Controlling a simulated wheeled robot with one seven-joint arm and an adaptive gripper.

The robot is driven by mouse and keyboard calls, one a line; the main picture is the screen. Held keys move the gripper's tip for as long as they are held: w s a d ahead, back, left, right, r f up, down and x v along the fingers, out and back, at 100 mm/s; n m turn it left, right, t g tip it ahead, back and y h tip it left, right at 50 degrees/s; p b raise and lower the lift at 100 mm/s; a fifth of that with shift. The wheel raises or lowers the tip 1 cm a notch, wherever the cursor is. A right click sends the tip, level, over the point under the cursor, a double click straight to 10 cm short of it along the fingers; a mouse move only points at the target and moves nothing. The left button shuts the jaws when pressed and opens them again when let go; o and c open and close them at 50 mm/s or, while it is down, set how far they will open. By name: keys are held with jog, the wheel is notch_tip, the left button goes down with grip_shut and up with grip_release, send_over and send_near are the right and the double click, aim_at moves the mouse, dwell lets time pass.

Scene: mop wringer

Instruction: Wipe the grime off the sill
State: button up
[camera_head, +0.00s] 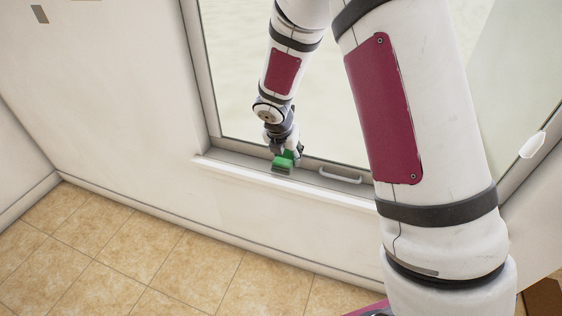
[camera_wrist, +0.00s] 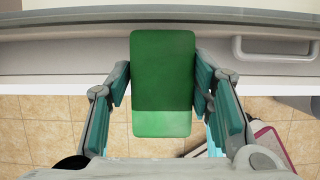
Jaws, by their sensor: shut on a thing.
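My gripper (camera_head: 283,153) is at the window sill (camera_head: 230,163) and is shut on a green block-shaped sponge (camera_head: 282,162). In the wrist view the green sponge (camera_wrist: 162,75) sits between the two teal-padded fingers of my gripper (camera_wrist: 162,88), its far end over the sill. The white sill (camera_wrist: 60,83) runs across the wrist view behind the sponge. I cannot tell whether the sponge touches the sill. No grime is clearly seen on the visible parts of the sill; the part under the sponge is hidden.
A window handle (camera_head: 340,175) stands on the frame just right of the sponge, and shows at the right in the wrist view (camera_wrist: 275,48). The window pane (camera_head: 235,70) rises behind. The tiled floor (camera_head: 130,245) below is clear. My arm hides the sill's right part.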

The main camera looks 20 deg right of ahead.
aim_at(286, 178)
jog(key=shift+f+b, duration=2.35)
jog(key=shift+f, duration=0.4)
jog(key=shift+f+b, duration=0.5)
jog(key=shift+f, duration=0.1)
jog(key=shift+a, duration=0.1)
jog(key=shift+w+a+r+p, duration=0.15)
jog(key=shift+w+a+p, duration=0.35)
jog(key=shift+a, duration=0.15)
jog(key=shift+w+a+p, duration=0.3)
jog(key=shift+w+a, duration=0.35)
jog(key=shift+a, duration=0.3)
jog(key=shift+s+d, duration=0.6)
jog(key=shift+d, duration=0.25)
jog(key=shift+s+d, duration=0.65)
jog(key=shift+d, duration=0.2)
notch_tip(286, 178, up, 7)
jog(key=p, duration=0.7)
jog(key=shift+w, duration=0.1)
